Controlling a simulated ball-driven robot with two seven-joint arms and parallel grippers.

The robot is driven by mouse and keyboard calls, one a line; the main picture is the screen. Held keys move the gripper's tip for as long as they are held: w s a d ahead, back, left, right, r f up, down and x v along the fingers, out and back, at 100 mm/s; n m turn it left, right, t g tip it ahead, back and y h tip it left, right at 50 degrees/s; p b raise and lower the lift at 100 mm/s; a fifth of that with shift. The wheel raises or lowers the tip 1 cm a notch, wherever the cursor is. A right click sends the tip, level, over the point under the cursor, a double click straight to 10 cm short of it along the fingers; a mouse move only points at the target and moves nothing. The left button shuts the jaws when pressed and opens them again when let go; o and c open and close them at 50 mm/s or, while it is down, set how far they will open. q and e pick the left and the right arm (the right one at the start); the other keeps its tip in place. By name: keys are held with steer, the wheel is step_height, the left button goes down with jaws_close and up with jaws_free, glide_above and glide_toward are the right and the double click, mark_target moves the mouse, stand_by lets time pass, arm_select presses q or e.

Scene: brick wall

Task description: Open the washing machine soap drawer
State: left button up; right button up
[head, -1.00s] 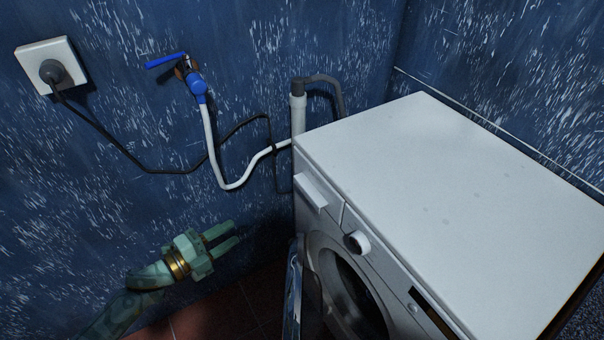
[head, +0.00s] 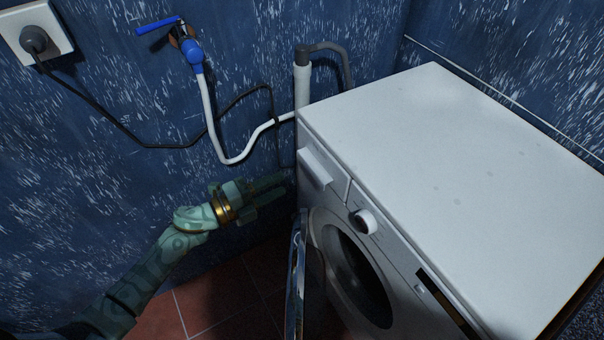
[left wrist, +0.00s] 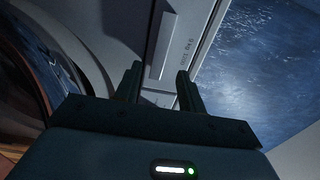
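The white washing machine (head: 440,165) stands at the right. Its soap drawer (head: 318,168) is at the upper left of the front panel and looks closed, level with the panel. My left gripper (head: 284,185) is just left of the drawer, fingers pointing at it. In the left wrist view the left gripper (left wrist: 158,82) is open, with its two fingers apart and nothing between them. The drawer's raised handle (left wrist: 160,48) lies just ahead, in line with the gap between the fingers. I cannot tell whether a fingertip touches it. My right gripper is not in view.
The round door (head: 297,275) stands open below the drawer, close under my left gripper. A dial (head: 363,222) is right of the drawer. A blue wall with a tap (head: 190,50), white hose (head: 210,125) and black cable is behind. Red floor tiles (head: 215,290) are clear.

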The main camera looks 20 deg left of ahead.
mark_target(310, 171)
arm_select(q)
steer(key=b+x, duration=0.1)
steer(key=x, duration=0.6)
steer(key=shift+w+d+f, duration=0.1)
steer(key=shift+w+d, duration=0.1)
steer(key=shift+w, duration=0.05)
steer(key=shift+c, duration=0.3)
steer(key=shift+s, duration=0.1)
jaws_close()
